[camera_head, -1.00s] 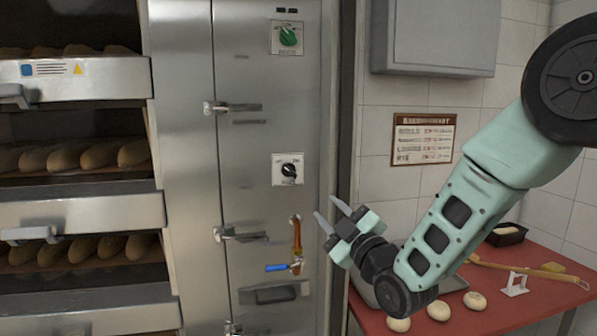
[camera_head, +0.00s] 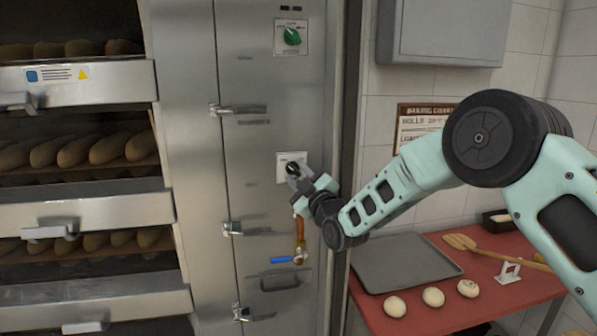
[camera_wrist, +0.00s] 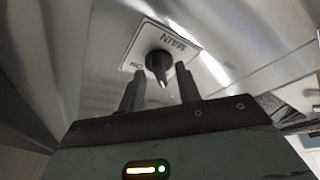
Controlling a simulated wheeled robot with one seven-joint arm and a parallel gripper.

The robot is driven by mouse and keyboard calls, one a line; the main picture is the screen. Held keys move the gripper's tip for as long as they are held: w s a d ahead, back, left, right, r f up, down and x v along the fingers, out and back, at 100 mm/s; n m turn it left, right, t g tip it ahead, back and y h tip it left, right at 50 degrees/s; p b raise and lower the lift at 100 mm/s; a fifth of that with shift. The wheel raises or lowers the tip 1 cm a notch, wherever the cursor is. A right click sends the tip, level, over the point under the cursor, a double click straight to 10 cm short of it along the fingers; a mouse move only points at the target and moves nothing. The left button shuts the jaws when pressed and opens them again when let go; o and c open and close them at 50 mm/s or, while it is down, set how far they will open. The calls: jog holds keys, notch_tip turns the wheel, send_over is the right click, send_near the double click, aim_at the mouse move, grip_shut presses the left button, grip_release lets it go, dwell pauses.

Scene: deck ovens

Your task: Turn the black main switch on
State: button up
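The black main switch (camera_head: 292,168) is a rotary knob on a white plate (camera_head: 282,158) on the steel oven panel. In the wrist view the plate reads MAIN and ON, and the knob (camera_wrist: 158,62) has its pointer between my two fingertips. My gripper (camera_head: 297,176) is at the plate in the head view, partly covering the knob. My gripper (camera_wrist: 160,88) is open in the wrist view, with a finger on each side of the pointer and gaps beside it. Whether a fingertip touches the knob, I cannot tell.
A green knob (camera_head: 291,37) sits higher on the panel. A blue-handled valve (camera_head: 285,260) and door latches (camera_head: 240,109) stick out nearby. On the right, a red table (camera_head: 440,305) holds a grey tray (camera_head: 405,262), dough balls (camera_head: 433,297) and a wooden peel (camera_head: 462,243).

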grip_shut()
